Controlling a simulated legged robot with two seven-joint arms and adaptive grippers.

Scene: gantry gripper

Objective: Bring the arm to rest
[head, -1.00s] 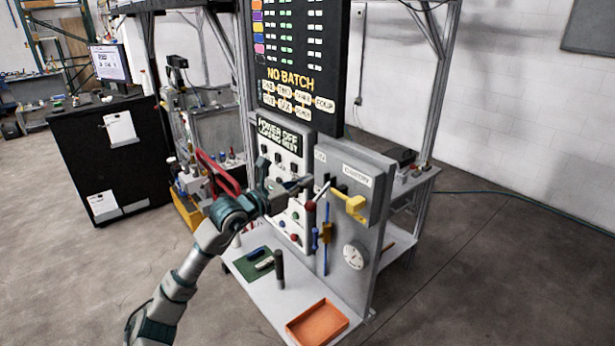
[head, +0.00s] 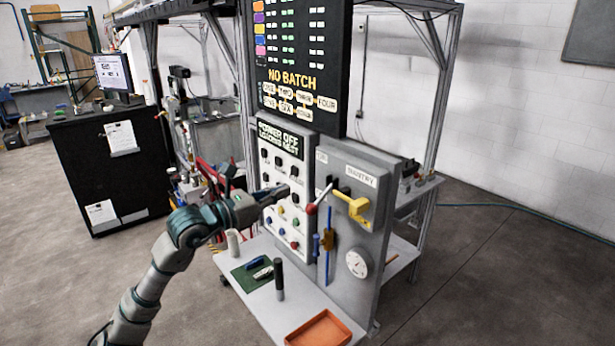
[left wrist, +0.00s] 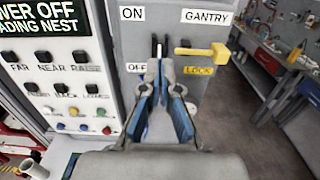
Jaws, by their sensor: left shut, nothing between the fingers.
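My left arm comes in from the lower left in the head view. Its gripper (head: 283,190) is in front of the button panel (head: 282,160), a little left of the red-knobbed lever (head: 312,208). The left wrist view shows the gripper's blue-edged fingers (left wrist: 165,70) closed in and empty, facing the grey gantry panel (left wrist: 150,20). In that view a yellow handle (left wrist: 203,51) is right of the fingertips, above the LOCK label. The fingers hide part of the panel, including part of the OFF label. My right gripper is not in view.
A workbench shelf (head: 262,302) below the panel holds a green mat (head: 252,275), a dark upright cylinder (head: 279,280) and an orange tray (head: 318,329). A black cabinet (head: 105,175) with a monitor stands to the left. Open floor lies at the right.

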